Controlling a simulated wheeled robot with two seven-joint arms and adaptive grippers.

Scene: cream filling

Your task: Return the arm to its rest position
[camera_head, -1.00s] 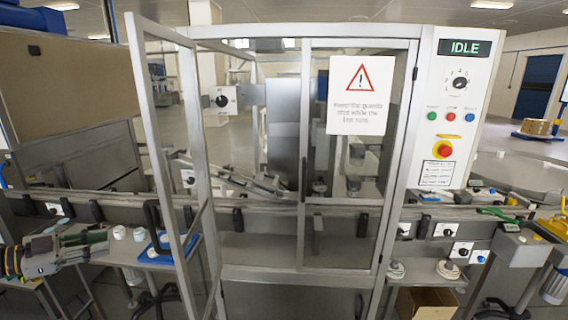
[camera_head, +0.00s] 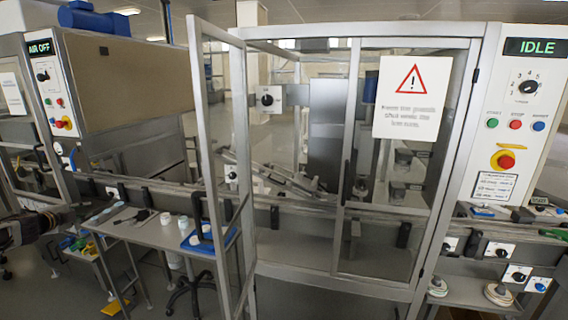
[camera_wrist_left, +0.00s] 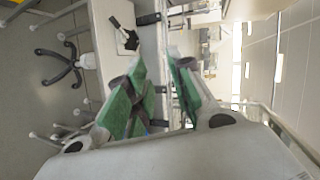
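My left arm and gripper (camera_head: 42,226) show dark at the left edge of the head view, partly cut off, left of the side table. In the left wrist view the gripper's two green-padded fingers (camera_wrist_left: 158,65) stand apart with a gap and nothing held between them. My right gripper is in neither view.
A side table (camera_head: 150,232) carries dark utensils, white pots and a blue tray (camera_head: 196,243). The guarded machine has an open glazed door (camera_head: 226,150) and an IDLE panel (camera_head: 535,47). A stool (camera_head: 195,290) stands below the table. Another cabinet reads AIR OFF (camera_head: 41,47).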

